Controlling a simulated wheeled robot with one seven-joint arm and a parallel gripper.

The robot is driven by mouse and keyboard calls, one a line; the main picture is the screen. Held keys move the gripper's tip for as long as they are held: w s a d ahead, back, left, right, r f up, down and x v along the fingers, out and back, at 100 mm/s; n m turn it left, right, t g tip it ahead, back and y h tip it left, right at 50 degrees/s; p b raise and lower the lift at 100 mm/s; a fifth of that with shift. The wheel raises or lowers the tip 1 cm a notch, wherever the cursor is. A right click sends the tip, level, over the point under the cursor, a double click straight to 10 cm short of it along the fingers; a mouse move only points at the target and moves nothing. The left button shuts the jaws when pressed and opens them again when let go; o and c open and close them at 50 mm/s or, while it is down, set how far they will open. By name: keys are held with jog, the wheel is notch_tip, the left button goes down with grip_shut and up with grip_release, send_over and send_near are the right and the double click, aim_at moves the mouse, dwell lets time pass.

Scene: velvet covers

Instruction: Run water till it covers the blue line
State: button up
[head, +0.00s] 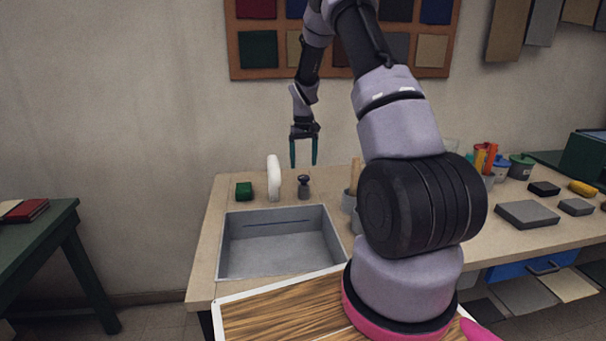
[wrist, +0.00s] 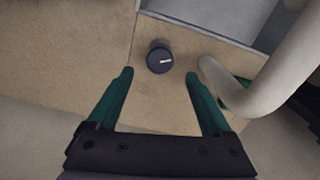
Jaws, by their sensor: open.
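The grey basin (head: 233,262) is set in the worktop at left centre, with a thin blue line (head: 278,222) along its inner back wall. I see no water in it and no stream. A white curved spout (head: 273,178) stands behind the basin and shows at right in the wrist view (wrist: 285,75). The dark round tap knob (head: 304,184) stands right of the spout. In the wrist view the knob (wrist: 160,58) has a pale mark pointing right. My gripper (head: 303,165) is open and empty above the knob, its green fingers apart on either side of it in the wrist view.
A green block (head: 244,191) sits left of the spout. Cups with sticks (head: 349,200) stand right of the basin, partly behind my arm. Grey blocks (head: 527,214) and paint pots (head: 521,167) lie further right. A wood-grain board (head: 275,312) lies in front of the basin.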

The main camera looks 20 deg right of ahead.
aim_at(304, 177)
jog(key=shift+f, duration=2.7)
